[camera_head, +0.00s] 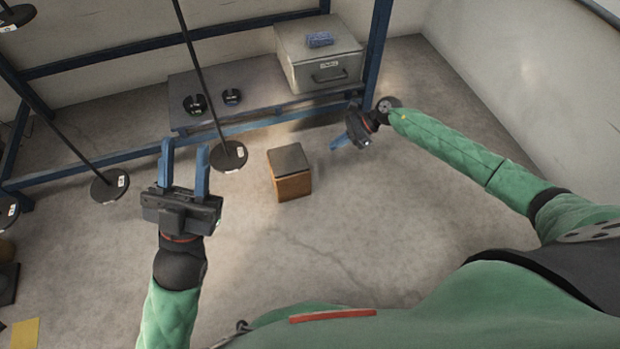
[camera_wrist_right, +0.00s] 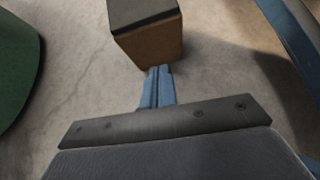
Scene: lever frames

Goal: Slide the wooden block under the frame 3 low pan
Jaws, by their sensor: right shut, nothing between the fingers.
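The wooden block (camera_head: 293,186), with a dark top, stands on the concrete floor in the middle of the head view. It also shows at the top of the right wrist view (camera_wrist_right: 150,48). A black round pan (camera_head: 229,156) hangs on a rod just left of the block, apart from it. My right gripper (camera_head: 337,143) is shut and empty, to the right of the block. In the right wrist view its fingertips (camera_wrist_right: 158,70) point at the block's lower edge; contact cannot be told. My left gripper (camera_head: 185,146) is open and empty, left of the block, its fingers upright in the picture.
Other black pans (camera_head: 110,185) hang on rods at the left. A blue frame (camera_head: 240,127) runs behind the block, with a grey shelf (camera_head: 262,104) holding small black weights (camera_head: 195,104) and a grey box (camera_head: 319,58). Floor in front of the block is clear.

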